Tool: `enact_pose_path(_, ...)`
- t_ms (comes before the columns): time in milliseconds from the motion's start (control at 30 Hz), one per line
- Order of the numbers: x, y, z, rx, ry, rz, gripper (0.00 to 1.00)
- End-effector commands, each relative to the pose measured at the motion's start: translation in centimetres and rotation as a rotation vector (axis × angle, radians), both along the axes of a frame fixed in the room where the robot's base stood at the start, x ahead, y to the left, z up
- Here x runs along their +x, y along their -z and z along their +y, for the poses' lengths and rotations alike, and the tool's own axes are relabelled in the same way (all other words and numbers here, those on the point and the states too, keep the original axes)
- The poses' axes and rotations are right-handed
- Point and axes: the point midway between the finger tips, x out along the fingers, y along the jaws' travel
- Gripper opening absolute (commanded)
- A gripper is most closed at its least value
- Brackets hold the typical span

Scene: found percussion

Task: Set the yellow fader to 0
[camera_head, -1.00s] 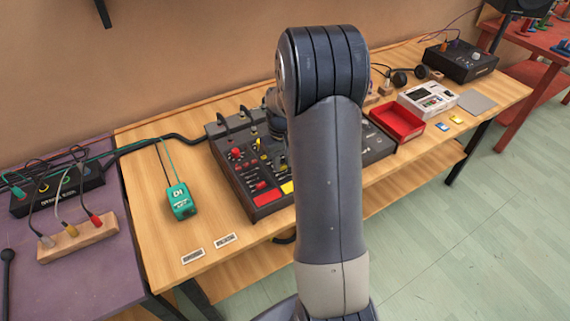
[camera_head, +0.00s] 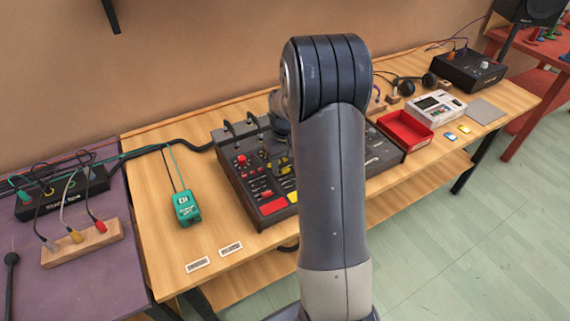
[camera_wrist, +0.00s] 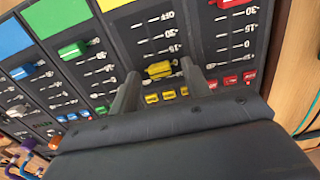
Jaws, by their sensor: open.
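The yellow fader (camera_wrist: 159,70) is a small yellow cap on the dark mixer panel in the wrist view. It sits low in its column, with printed scale marks and numbers above it in the picture; the mark beside it is too blurred to read. My gripper (camera_wrist: 159,71) is open, with one finger on each side of the yellow cap. I cannot tell whether either finger touches it. In the head view the mixer (camera_head: 262,211) stands on the wooden table, partly covered by my arm. My gripper is hidden there.
Green (camera_wrist: 72,50), blue (camera_wrist: 21,72) and red (camera_wrist: 228,3) faders sit in neighbouring columns. Small yellow buttons (camera_wrist: 168,95) lie just below the yellow fader. A teal DI box (camera_head: 187,209) stands left of the mixer, and a red tray (camera_head: 405,133) stands right of it.

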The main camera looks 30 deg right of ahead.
Motion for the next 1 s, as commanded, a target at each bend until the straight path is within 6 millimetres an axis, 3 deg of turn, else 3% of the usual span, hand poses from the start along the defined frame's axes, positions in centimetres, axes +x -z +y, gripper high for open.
enact_pose_path(500,0.1,-9.1,0.0,-0.002,0.000,-0.005,0.45)
enact_pose_path(700,0.0,-10.4,0.0,-0.001,0.000,-0.003,0.45)
enact_pose_path(1000,0.0,-10.4,0.0,-0.001,0.000,-0.002,0.45)
